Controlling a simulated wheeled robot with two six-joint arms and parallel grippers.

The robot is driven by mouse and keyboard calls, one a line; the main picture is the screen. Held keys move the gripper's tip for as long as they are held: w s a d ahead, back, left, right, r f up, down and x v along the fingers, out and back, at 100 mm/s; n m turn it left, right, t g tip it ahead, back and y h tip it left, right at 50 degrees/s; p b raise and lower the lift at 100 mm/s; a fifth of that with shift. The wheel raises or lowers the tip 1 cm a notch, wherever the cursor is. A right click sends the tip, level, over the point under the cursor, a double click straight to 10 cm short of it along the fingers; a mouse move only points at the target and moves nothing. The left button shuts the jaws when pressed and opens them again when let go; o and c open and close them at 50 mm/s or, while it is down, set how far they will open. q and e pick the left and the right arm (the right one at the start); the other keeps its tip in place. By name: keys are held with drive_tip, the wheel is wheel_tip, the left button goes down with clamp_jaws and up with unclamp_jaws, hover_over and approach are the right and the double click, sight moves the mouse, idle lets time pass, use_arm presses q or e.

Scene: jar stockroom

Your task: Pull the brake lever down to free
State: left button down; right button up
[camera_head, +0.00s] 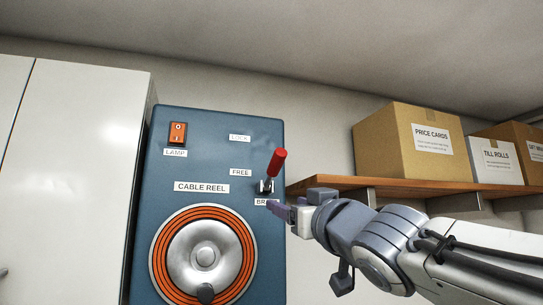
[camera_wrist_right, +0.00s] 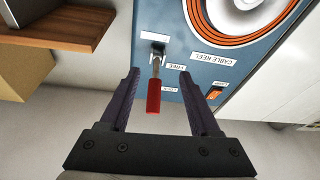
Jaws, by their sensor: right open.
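The brake lever (camera_head: 276,165) has a red grip and tilts up and slightly right from its pivot on the blue cable reel panel (camera_head: 220,130). LOCK and FREE labels stand to the left of it, and a BRAKE label is partly hidden below. My right gripper (camera_head: 277,206) is just below the lever in the head view. In the right wrist view the gripper (camera_wrist_right: 162,88) is open, and the red grip (camera_wrist_right: 154,96) lies between its two fingers in the picture, touching neither visibly. My left gripper is not in view.
An orange lamp switch (camera_head: 178,133) sits at the panel's upper left, above the cable reel (camera_head: 204,257). A white cabinet (camera_head: 80,170) stands left. A wooden shelf (camera_head: 340,184) with cardboard boxes (camera_head: 395,145) is on the right, close above my right arm.

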sight(282, 161)
drive_tip(key=shift+n+t+y, duration=0.4)
drive_tip(key=shift+t+y, duration=0.1)
drive_tip(key=r, duration=0.2)
drive_tip(key=s+r, duration=0.1)
drive_tip(key=r, duration=0.3)
drive_tip(key=shift+s+d+r+p, duration=0.15)
drive_tip(key=shift+s+d+p, duration=0.1)
drive_tip(key=shift+p, duration=0.15)
drive_tip(key=shift+w+a+r, duration=0.1)
drive_tip(key=shift+w+r, duration=0.1)
drive_tip(key=shift+r, duration=0.15)
use_arm(q)
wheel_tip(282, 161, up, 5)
drive_tip(key=p, duration=0.3)
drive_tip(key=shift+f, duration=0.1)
use_arm(e)
drive_tip(key=x, duration=0.9)
drive_tip(key=shift+w+a, duration=0.2)
drive_tip(key=shift+w, duration=0.15)
clamp_jaws()
